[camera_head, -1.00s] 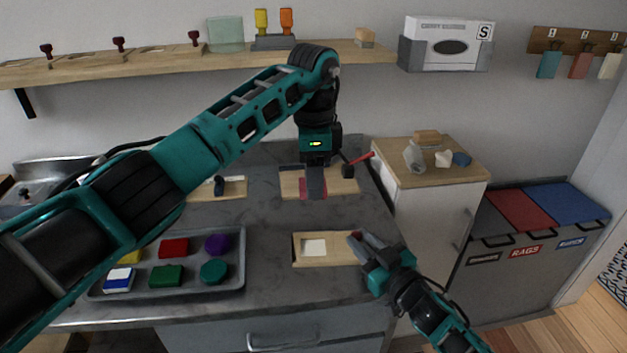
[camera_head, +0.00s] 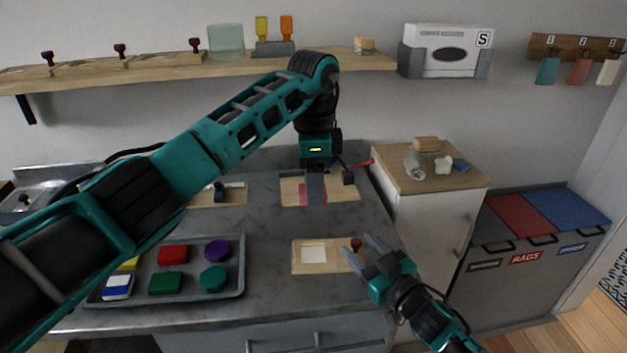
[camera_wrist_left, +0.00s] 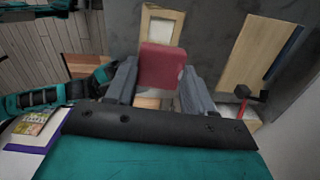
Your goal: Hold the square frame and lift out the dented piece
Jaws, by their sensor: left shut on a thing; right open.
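My left gripper (camera_head: 315,188) is shut on a flat red piece (camera_wrist_left: 162,67), over a wooden board (camera_head: 345,190) at the back of the counter. I cannot tell whether the piece is dented or touches the board. The square wooden frame (camera_head: 338,262), with a pale square (camera_head: 314,254) in its middle, lies nearer the front edge; it also shows beyond the red piece in the left wrist view (camera_wrist_left: 148,30). A dark red knob (camera_head: 356,244) is at its right end. My right gripper (camera_head: 366,251) is open and empty, just right of the knob.
A grey tray (camera_head: 238,285) with several coloured blocks lies at left. A red-handled tool (camera_head: 358,165) is beside my left gripper. A wood-topped cabinet (camera_head: 398,185) with small items and the lidded bins (camera_head: 540,260) stand at right. Counter between tray and frame is clear.

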